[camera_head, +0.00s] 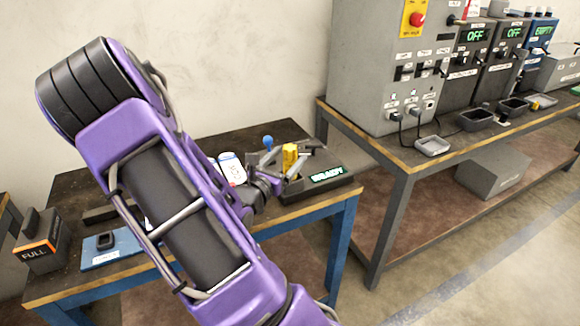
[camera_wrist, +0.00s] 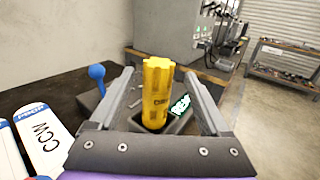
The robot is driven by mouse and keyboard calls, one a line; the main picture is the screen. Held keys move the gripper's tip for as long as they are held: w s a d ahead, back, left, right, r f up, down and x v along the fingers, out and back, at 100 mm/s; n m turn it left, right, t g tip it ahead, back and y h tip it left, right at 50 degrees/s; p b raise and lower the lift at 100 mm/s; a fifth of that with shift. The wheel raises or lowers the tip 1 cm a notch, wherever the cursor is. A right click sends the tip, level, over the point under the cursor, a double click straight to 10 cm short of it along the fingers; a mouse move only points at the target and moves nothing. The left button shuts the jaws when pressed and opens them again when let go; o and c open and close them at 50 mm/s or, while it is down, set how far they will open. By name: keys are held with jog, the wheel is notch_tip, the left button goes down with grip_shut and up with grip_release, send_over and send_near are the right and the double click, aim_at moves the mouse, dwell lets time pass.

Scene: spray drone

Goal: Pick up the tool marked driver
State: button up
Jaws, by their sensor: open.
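The yellow tool (camera_wrist: 158,88) stands upright in a dark holder in the wrist view, with dark lettering on its side that I cannot read for sure. It also shows in the head view (camera_head: 290,158) at the right part of the small table. My gripper (camera_wrist: 160,92) is open, with one finger on each side of the yellow tool. I cannot tell whether either finger touches it. The holder (camera_head: 328,184) is a dark block with a lit green display that reads READY. My purple arm hides part of the table in the head view.
A blue ball-topped knob (camera_wrist: 97,72) stands left of the tool. A blue plate (camera_head: 103,252) and a box marked FULL (camera_head: 42,246) are at the table's left. A grey control cabinet (camera_head: 385,60) stands on the right bench.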

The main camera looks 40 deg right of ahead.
aim_at(295, 147)
jog(key=x, duration=0.5)
jog(key=shift+w+b, duration=0.2)
jog(key=shift+b, duration=0.1)
grip_shut()
